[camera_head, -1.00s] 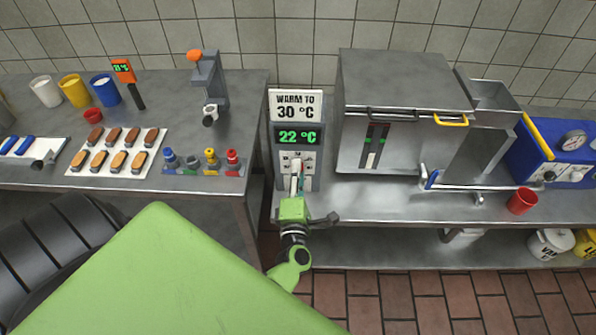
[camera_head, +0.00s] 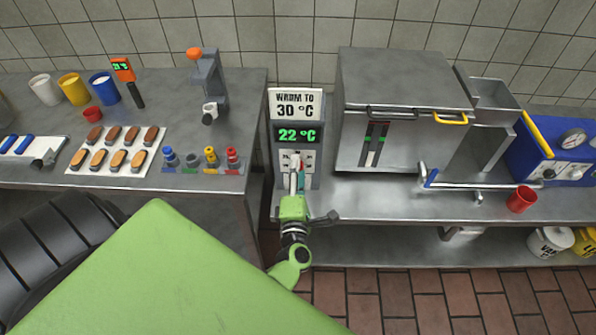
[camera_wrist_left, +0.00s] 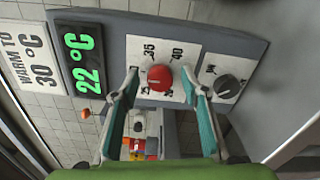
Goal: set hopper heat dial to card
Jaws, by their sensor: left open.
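The white card (camera_head: 297,104) reads "WARM TO 30 °C" and stands above a grey panel (camera_head: 280,167). The panel's green display (camera_head: 298,135) reads 22 °C. In the left wrist view, the red dial (camera_wrist_left: 160,78) sits on a white scale with 35 and 40 legible; I cannot tell clearly where it points. My left gripper (camera_head: 297,182) reaches up to the panel and largely hides the dial in the head view. In the left wrist view, its open fingers (camera_wrist_left: 160,82) flank the red dial, with gaps visible beside it. My right gripper is not in view.
A black knob (camera_wrist_left: 227,86) sits beside the red dial on the same panel. A steel hopper (camera_head: 395,80) stands right of the panel, with a red cup (camera_head: 521,199) farther right. A counter with several biscuits on a tray (camera_head: 75,171) lies left.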

